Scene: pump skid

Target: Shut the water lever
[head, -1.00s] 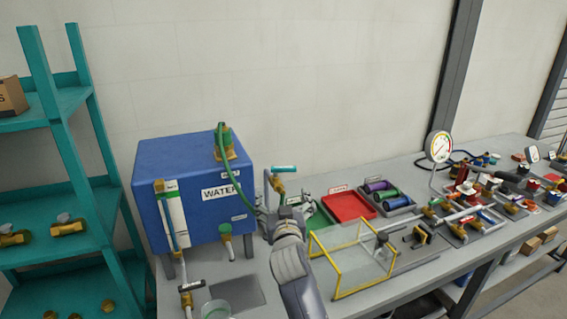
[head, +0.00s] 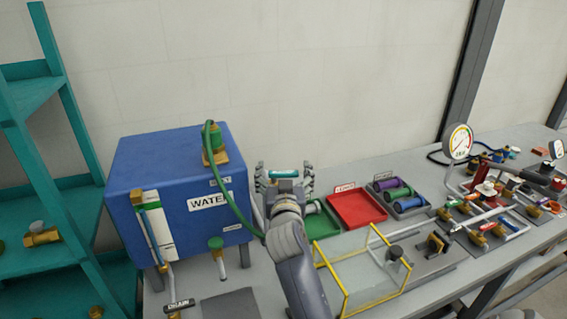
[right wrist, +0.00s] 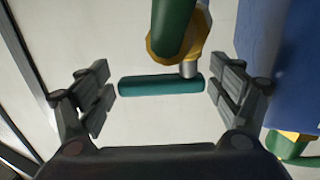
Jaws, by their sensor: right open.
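The water lever has a teal handle (head: 284,174) just right of the blue tank (head: 170,170) with the WATER label. In the right wrist view the teal handle (right wrist: 160,85) lies crosswise on a metal stem below a brass fitting (right wrist: 178,45) with a green part. My right gripper (head: 285,175) is open, its fingers on either side of the handle. In the right wrist view the right gripper (right wrist: 160,92) has a finger near each end of the handle; the right finger is very close to it, and contact is hard to tell. My left gripper is not in view.
A green hose (head: 230,205) runs from the tank top down toward my right arm. A red tray (head: 357,209) and a yellow-framed clear box (head: 362,270) stand right of the arm. Teal shelves (head: 50,180) stand at the left.

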